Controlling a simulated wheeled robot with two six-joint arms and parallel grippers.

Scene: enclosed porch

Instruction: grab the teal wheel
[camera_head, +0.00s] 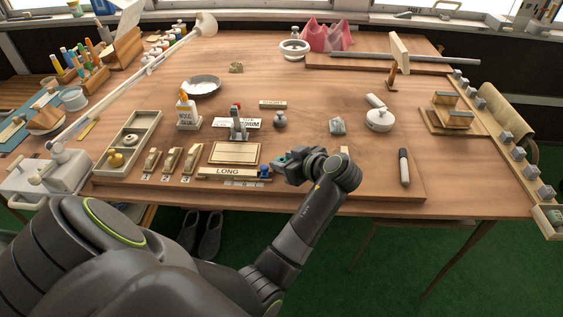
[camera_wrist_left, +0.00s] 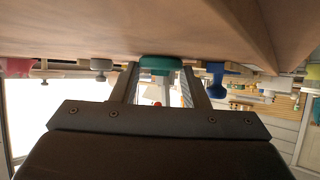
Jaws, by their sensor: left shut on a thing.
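The teal wheel (camera_wrist_left: 160,63) sits between the two fingers of my left gripper (camera_wrist_left: 158,82) in the left wrist view. The fingers are closed on it, close to a wooden surface that fills the top of that view. In the head view my left gripper (camera_head: 288,163) is low over the front of the wooden board, right of the LONG label (camera_head: 228,172). Only a small teal edge (camera_head: 281,160) shows there; the gripper hides the rest of the wheel. My right gripper is not in view.
A blue knob (camera_head: 264,171) is just left of my left gripper. A glue bottle (camera_head: 187,112) and a divided tray (camera_head: 129,145) are at the left.

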